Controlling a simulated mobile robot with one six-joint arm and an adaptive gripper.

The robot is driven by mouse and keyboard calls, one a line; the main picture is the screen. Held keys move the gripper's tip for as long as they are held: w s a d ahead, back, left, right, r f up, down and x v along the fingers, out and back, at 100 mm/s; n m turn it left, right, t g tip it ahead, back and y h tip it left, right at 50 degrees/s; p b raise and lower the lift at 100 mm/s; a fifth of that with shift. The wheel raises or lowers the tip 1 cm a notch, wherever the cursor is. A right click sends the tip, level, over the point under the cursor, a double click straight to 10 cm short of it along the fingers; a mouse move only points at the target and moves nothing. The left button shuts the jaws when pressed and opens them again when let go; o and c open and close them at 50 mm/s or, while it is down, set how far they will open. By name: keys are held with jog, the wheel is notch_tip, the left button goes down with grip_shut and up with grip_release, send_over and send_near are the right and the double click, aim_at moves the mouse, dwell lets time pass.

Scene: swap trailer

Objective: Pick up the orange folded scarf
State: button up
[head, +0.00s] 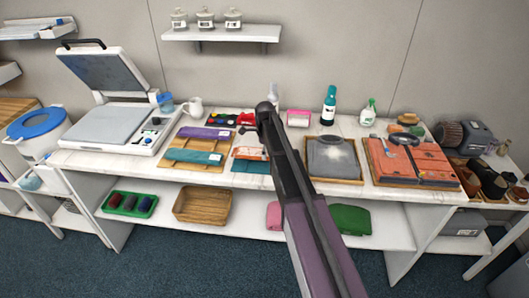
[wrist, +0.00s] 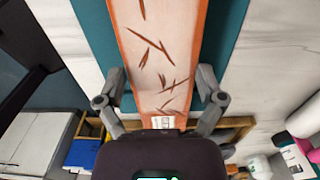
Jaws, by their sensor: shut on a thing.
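The orange folded scarf (wrist: 158,50) with brown streaks and a small white label fills the middle of the wrist view. It lies over a teal folded cloth (wrist: 234,45). My gripper (wrist: 160,82) has one finger along each long side of the scarf and is shut on it. In the head view the scarf (head: 249,153) shows on the white counter, just left of my arm, with the teal cloth (head: 252,167) in front of it. My arm hides its right end and most of the gripper there.
A wooden board with purple and teal cloths (head: 198,145) lies to the left. A grey garment on a tray (head: 334,160) and an orange garment (head: 412,162) lie to the right. Bottles (head: 328,106) stand at the back. A press (head: 105,110) stands far left.

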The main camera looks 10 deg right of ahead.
notch_tip(320, 180, up, 2)
jog(key=shift+r+p, duration=0.1)
jog(key=shift+p, duration=0.65)
jog(key=s+d+r+p, duration=0.1)
jog(key=s, duration=1.5)
